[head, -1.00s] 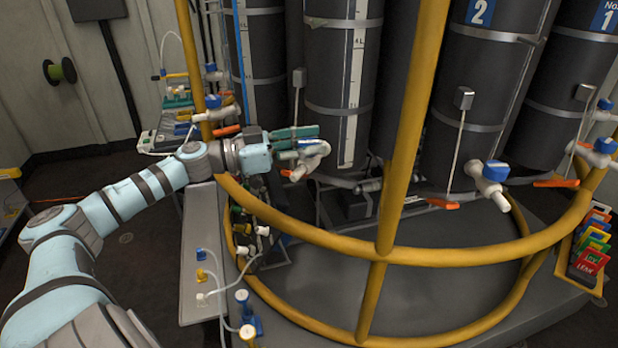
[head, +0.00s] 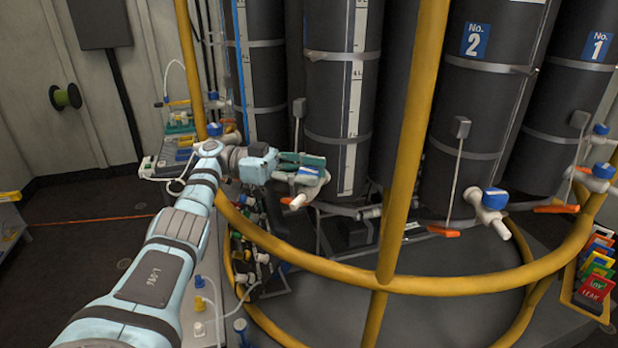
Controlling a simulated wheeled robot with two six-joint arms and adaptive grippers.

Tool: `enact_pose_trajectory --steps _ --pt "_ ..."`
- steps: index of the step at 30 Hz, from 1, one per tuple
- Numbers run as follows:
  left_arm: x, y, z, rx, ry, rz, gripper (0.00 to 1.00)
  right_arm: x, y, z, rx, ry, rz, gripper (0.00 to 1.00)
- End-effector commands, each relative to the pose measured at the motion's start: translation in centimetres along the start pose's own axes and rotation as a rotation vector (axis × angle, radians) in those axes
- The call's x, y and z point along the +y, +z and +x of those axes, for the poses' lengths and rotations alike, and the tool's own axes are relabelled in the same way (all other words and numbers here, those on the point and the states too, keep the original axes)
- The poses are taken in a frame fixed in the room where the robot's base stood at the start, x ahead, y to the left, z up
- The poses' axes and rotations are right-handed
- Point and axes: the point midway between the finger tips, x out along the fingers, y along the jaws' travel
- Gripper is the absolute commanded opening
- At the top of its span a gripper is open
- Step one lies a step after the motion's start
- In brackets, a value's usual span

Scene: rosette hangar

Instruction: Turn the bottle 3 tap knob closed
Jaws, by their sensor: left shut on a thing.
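My left gripper (head: 303,166) reaches in from the left over the yellow rail, at a white tap (head: 298,200) low in front of the dark bottle with a white level scale (head: 330,100). Its green-grey fingers are shut on the tap's knob (head: 308,177), of which only a little blue-grey shows between them. The tap's white spout points down to the left. No number shows on this bottle, so I cannot read which one it is. My right gripper is not in view.
A yellow ring rail (head: 460,285) with a thick upright post (head: 408,130) stands just right of the gripper. Bottle 2 (head: 475,95) with a blue-knobbed tap (head: 495,199), bottle 1 (head: 575,110) and coloured tags (head: 596,265) are to the right. Tubing crowds the area below my arm.

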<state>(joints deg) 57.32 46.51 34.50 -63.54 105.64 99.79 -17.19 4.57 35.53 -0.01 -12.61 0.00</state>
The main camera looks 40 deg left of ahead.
Motion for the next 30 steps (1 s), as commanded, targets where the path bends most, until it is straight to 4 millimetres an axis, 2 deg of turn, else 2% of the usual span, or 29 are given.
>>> enact_pose_trajectory --steps 1,13,14,17,30 --pt "0.15 0.52 0.1 -0.006 0.011 -0.013 0.07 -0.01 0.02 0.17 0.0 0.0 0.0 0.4" --pt "0.33 0.72 0.06 -0.011 0.021 -0.02 0.07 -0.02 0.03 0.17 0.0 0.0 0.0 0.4" --pt "0.34 0.73 0.06 -0.011 0.021 -0.02 0.39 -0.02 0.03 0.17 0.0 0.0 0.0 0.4" --pt "0.31 0.74 0.04 -0.011 0.019 -0.021 0.55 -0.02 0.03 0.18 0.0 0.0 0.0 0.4" --pt "0.19 0.38 0.08 -0.006 0.016 -0.012 0.56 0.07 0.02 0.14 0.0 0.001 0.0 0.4"
